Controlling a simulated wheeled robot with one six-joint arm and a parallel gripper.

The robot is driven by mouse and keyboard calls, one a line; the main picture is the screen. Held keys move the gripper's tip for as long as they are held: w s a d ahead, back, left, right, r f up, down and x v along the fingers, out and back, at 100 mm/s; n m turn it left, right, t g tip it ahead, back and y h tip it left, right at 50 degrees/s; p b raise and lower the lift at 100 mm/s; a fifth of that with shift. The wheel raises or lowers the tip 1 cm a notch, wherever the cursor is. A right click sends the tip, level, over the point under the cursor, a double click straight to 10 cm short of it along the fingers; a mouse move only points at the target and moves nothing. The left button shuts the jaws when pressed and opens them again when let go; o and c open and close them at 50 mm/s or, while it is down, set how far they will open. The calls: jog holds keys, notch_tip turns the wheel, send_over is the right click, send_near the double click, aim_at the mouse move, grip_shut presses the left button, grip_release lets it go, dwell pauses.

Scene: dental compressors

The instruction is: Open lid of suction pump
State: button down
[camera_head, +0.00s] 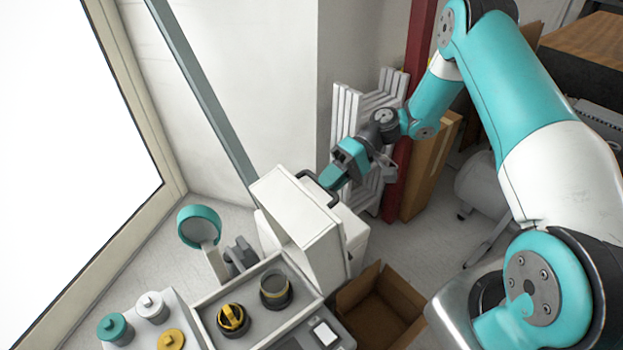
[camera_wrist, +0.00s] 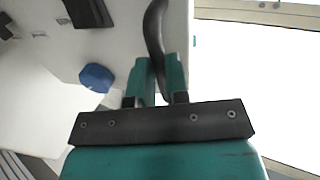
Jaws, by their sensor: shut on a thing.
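The suction pump is a light box (camera_head: 207,330) at the bottom of the head view, with its inside showing. Its white lid (camera_head: 292,222) stands raised and steeply tilted at the back of the box. A black handle (camera_head: 322,188) is on the lid's upper edge. My gripper (camera_head: 332,179) is shut on this handle. In the wrist view the teal fingers (camera_wrist: 158,72) close around the dark curved handle (camera_wrist: 154,30), against a white surface. Part of the handle is hidden by the fingers.
A yellow-black cap (camera_head: 232,318) and a round glass-like jar (camera_head: 274,290) sit in the box. An open cardboard box (camera_head: 378,308) is at right. White slats (camera_head: 352,110) lean behind my gripper.

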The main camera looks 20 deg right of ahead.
jog(key=w+d+f+b, duration=0.2)
jog(key=d+f, duration=0.3)
jog(key=d, duration=0.4)
jog(key=shift+w+f, duration=0.35)
jog(key=c, duration=1.2)
grip_release()
jog(key=shift+o, duration=0.4)
jog(key=shift+r, duration=0.1)
jog(key=shift+d, duration=0.1)
notch_tip(320, 180, up, 20)
jog(key=p, duration=1.3)
